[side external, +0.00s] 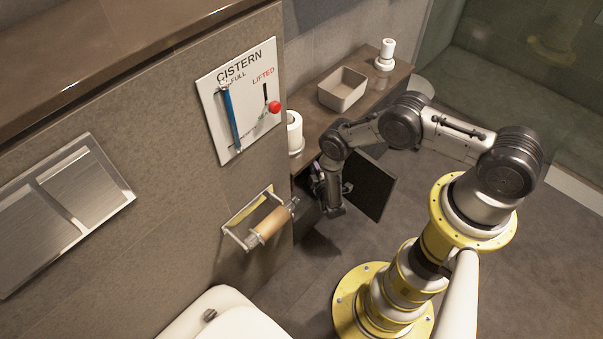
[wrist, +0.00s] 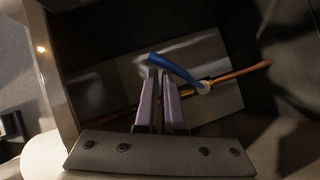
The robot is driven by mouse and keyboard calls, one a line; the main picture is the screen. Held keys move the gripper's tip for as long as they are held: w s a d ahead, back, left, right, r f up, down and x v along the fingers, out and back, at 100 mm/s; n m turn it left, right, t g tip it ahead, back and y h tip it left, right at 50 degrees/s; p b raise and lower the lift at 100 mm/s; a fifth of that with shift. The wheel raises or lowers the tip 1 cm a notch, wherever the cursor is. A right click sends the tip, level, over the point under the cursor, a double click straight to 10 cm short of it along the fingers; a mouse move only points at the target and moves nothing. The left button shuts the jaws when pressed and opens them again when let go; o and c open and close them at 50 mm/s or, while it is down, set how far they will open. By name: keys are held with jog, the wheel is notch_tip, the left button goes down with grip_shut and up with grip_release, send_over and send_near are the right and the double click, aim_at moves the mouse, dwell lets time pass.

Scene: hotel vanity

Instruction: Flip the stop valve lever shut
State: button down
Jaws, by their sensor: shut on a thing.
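The stop valve's blue lever (wrist: 183,71) shows in the wrist view inside a dark cabinet. It runs from its free end at upper left down right to the brass valve body (wrist: 214,84) on a copper pipe. My gripper (wrist: 159,73) has its two purple fingers close together, shut on the lever near its free end. The tips partly hide that stretch of the lever. In the side view my gripper (side external: 318,184) reaches in at the cabinet opening; the valve and lever are hidden there.
The open dark cabinet door (side external: 367,186) stands right beside my gripper. A toilet-roll holder (side external: 268,222) sticks out of the wall on the left. Above are a counter with a beige bin (side external: 342,90) and a cistern panel (side external: 239,100). Cabinet walls close in around the valve.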

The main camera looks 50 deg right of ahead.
jog(key=shift+w+d+f, duration=0.1)
jog(key=shift+d+f, duration=0.65)
jog(key=shift+d, duration=0.2)
jog(key=shift+d+f, duration=0.75)
jog(key=shift+d, duration=0.2)
jog(key=shift+f, duration=0.15)
jog(key=s+r, duration=0.9)
jog(key=shift+a+r, duration=0.25)
